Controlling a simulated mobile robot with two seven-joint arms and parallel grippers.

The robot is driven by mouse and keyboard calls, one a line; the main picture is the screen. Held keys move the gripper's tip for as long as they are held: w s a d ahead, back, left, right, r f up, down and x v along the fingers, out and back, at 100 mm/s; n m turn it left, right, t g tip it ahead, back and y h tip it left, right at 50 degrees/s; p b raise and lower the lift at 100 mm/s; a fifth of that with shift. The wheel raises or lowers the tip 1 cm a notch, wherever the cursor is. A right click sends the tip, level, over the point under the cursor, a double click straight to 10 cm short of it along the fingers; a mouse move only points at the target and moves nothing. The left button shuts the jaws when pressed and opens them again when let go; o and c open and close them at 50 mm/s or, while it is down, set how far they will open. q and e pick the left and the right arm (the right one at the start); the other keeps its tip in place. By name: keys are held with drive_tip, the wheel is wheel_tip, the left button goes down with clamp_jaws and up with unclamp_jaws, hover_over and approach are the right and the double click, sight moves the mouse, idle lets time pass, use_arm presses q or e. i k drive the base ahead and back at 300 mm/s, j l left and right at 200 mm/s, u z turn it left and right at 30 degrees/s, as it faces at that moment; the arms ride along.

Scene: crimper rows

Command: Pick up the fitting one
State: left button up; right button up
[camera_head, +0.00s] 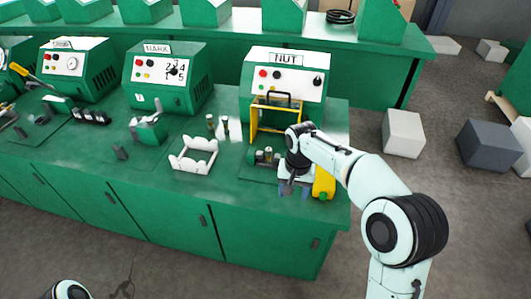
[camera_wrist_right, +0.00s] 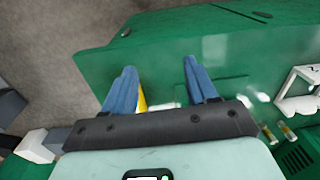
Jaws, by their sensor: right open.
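Two small cylindrical fittings, a darker one (camera_head: 211,122) and a paler one (camera_head: 225,126), stand on the green bench between the white rack and the NUT machine. Two small metallic and yellowish cylinders also show in the right wrist view (camera_wrist_right: 268,133), at its right edge. My right gripper (camera_head: 293,190) is over the bench's front right part, in front of the NUT machine (camera_head: 285,77) and to the right of the fittings. Its blue fingers (camera_wrist_right: 160,78) are apart with nothing between their tips. My left gripper is out of view.
A white rack (camera_head: 194,154) stands left of my right gripper. A yellow guard frame (camera_head: 272,116) and small dark parts (camera_head: 262,156) sit before the NUT machine. The MARK machine (camera_head: 167,77) stands further left.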

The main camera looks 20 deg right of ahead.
sight(268, 150)
drive_tip(key=i, duration=0.85)
